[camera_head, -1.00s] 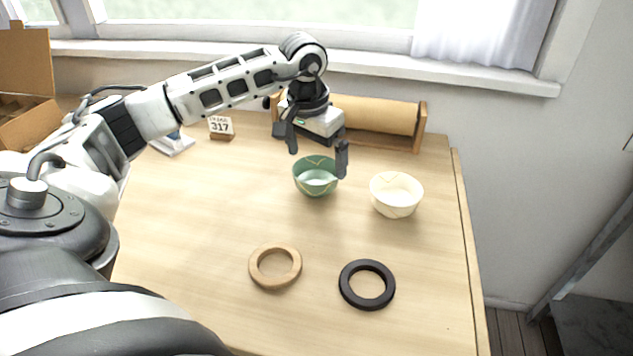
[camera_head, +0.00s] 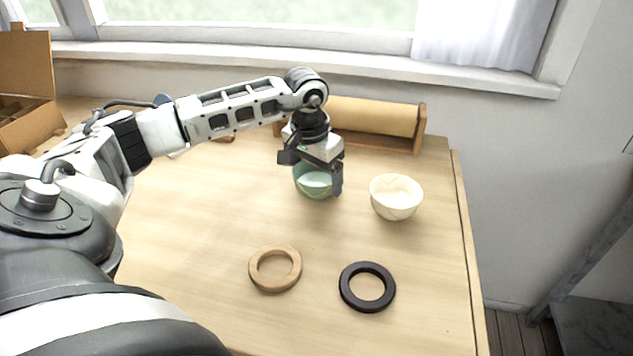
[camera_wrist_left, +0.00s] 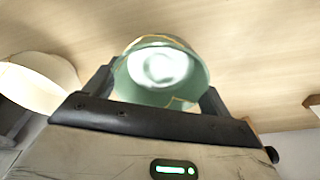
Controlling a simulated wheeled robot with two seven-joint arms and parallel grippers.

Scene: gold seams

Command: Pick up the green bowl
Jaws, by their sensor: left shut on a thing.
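The green bowl (camera_head: 316,184) stands upright on the wooden table, its back rim hidden behind my gripper in the head view. My left gripper (camera_head: 322,182) reaches down over it and is shut on it. In the left wrist view the green bowl (camera_wrist_left: 160,78) sits between the two fingers of the left gripper (camera_wrist_left: 160,88), one finger on each side. Gold seams show on its rim and wall. I cannot tell from the frames whether it is clear of the table. My right gripper is not in view.
A cream bowl (camera_head: 396,197) stands close to the right of the green bowl. A tan ring (camera_head: 256,268) and a black ring (camera_head: 347,290) lie nearer me. A paper roll on a wooden holder (camera_head: 419,130) stands behind. A cardboard box (camera_head: 27,70) is at far left.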

